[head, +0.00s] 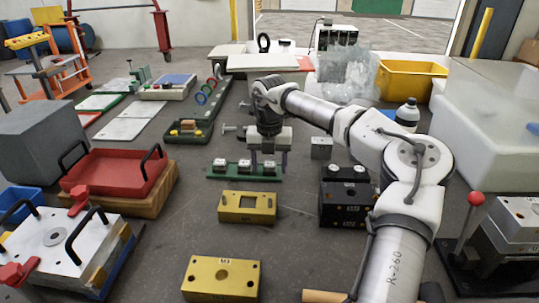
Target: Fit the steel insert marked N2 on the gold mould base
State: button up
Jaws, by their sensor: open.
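A green rack (214,173) on the floor holds a row of small steel inserts: left (219,164), middle (244,164) and right (269,165). Their marks are too small to read, so I cannot tell which is N2. My gripper (268,163) points down, open, at the right insert, with one finger to each side of it. I cannot tell whether it touches. A gold mould base (265,207) with a rectangular opening lies in front of the rack. A second gold block (221,289), with a round hole and a label that seems to read M3, lies nearer.
A black block (345,208) and a small grey block (321,148) stand right of the rack. A red tray (115,172) and a steel plate with handles (50,262) are at left. Bare floor surrounds the gold blocks.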

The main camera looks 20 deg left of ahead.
jog(key=c, duration=1.3)
jog(key=shift+r+p, duration=0.6)
jog(key=shift+r, duration=0.2)
